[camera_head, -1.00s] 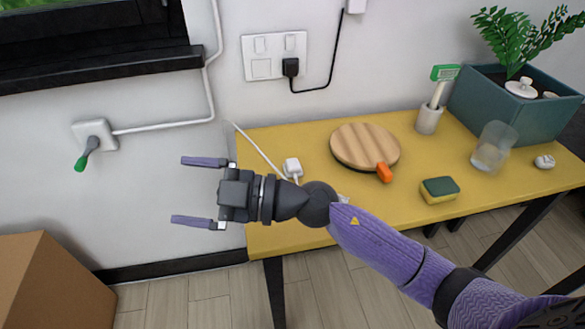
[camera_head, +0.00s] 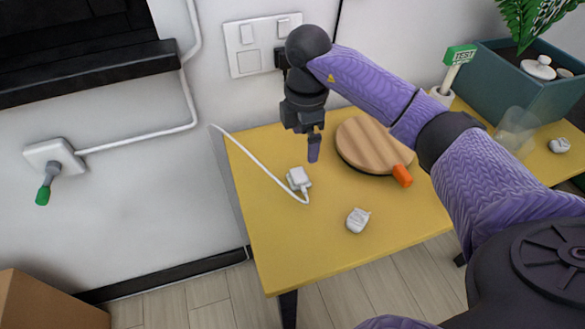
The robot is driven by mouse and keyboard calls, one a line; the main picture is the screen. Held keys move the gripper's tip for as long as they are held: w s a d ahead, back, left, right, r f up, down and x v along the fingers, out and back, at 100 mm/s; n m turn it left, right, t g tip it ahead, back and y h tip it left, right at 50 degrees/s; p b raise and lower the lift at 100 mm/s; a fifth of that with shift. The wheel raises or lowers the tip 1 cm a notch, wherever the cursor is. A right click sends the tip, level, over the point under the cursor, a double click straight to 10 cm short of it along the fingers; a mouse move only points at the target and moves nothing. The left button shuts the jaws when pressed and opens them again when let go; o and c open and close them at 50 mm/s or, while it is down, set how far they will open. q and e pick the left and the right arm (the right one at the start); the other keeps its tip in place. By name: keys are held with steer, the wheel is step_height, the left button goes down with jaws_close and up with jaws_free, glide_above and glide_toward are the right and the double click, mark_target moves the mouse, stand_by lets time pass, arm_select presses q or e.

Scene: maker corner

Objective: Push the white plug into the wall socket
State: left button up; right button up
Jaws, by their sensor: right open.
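The white plug (camera_head: 299,179) lies on the yellow table, with its white cord running to the wall side on the left. The wall socket plate (camera_head: 262,45) is on the white wall above the table; a black plug (camera_head: 281,58) sits at its right part, partly hidden by my arm. My right gripper (camera_head: 314,153) points down above the table, just behind and above the white plug, apart from it. It is seen edge-on, open, with nothing visible in it. My left gripper is not in view.
A round wooden board (camera_head: 372,148) with an orange-handled thing (camera_head: 402,175) lies right of the gripper. A small white crumpled object (camera_head: 358,220) lies nearer the front edge. A teal planter (camera_head: 532,88) and clear cup (camera_head: 515,131) stand at right.

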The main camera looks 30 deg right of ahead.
mark_target(299, 174)
steer(key=shift+f, duration=0.25)
step_height(299, 174, down, 4)
steer(key=shift+a+r+b, duration=0.1)
steer(key=shift+b, duration=0.8)
steer(key=shift+f, duration=0.35)
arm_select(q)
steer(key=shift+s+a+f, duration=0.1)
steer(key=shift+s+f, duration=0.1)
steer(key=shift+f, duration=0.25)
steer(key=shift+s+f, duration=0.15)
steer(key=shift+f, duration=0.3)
arm_select(e)
steer(key=shift+r, duration=0.1)
steer(key=shift+f, duration=0.25)
steer(key=f+b, duration=0.2)
steer(key=f, duration=0.1)
steer(key=a+f, duration=0.1)
steer(key=f, duration=0.1)
steer(key=shift+b, duration=0.4)
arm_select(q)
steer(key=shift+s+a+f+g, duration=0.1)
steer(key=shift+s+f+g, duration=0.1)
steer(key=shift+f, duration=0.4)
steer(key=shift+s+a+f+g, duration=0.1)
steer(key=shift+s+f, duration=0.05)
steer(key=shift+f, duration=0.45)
arm_select(e)
steer(key=shift+r, duration=0.15)
